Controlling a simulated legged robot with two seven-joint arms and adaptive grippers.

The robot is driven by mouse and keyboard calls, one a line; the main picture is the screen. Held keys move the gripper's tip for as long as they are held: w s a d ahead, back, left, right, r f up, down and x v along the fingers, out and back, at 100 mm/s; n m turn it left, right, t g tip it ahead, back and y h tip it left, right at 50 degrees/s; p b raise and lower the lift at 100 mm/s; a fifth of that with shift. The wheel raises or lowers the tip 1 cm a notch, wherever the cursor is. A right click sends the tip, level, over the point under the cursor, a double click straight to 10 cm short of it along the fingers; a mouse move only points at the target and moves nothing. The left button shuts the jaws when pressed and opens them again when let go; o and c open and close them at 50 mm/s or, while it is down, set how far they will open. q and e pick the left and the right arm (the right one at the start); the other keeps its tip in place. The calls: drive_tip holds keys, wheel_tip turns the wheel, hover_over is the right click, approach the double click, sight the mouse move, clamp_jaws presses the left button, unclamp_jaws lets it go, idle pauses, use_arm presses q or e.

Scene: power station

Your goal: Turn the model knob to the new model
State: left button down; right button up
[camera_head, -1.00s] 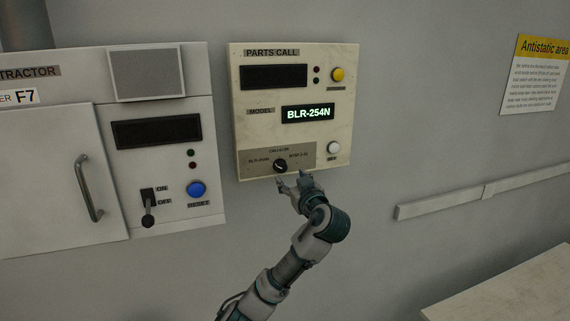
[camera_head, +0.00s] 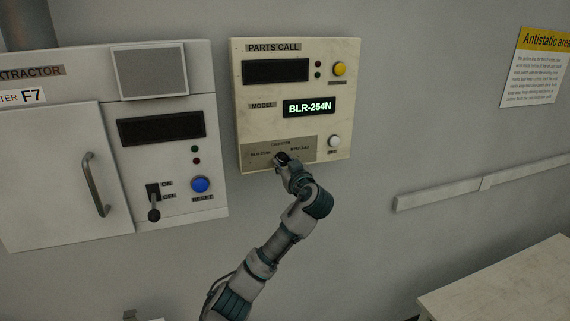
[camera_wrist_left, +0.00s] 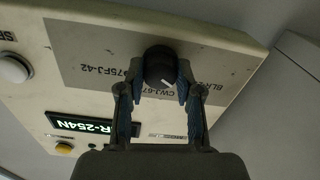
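The model knob (camera_wrist_left: 158,62) is a dark round knob on the grey strip (camera_wrist_left: 100,55) low on the cream PARTS CALL panel (camera_head: 340,75). The MODEL display (camera_head: 309,107) reads BLR-254N. The wrist view shows the panel upside down, with the knob's white mark pointing down and right, between the CWJ and BLR labels. My left gripper (camera_wrist_left: 162,76) has a fingertip against each side of the knob and looks shut on it. In the head view my left gripper (camera_head: 283,161) covers most of the knob. My right gripper is not in view.
The panel has a yellow button (camera_head: 339,69) and a white button (camera_head: 333,141). To its left is a white extractor cabinet (camera_head: 60,150) with a handle, a lever switch (camera_head: 154,203) and a blue button (camera_head: 200,184). A table (camera_head: 510,285) stands at lower right.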

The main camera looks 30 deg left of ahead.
use_arm(q)
drive_tip(key=shift+a, duration=0.1)
drive_tip(key=shift+m, duration=0.4)
drive_tip(key=m, duration=0.2)
drive_tip(key=shift+m+b, duration=0.35)
drive_tip(key=shift+m, duration=0.05)
drive_tip(key=m, duration=0.4)
drive_tip(key=shift+m, duration=2.1)
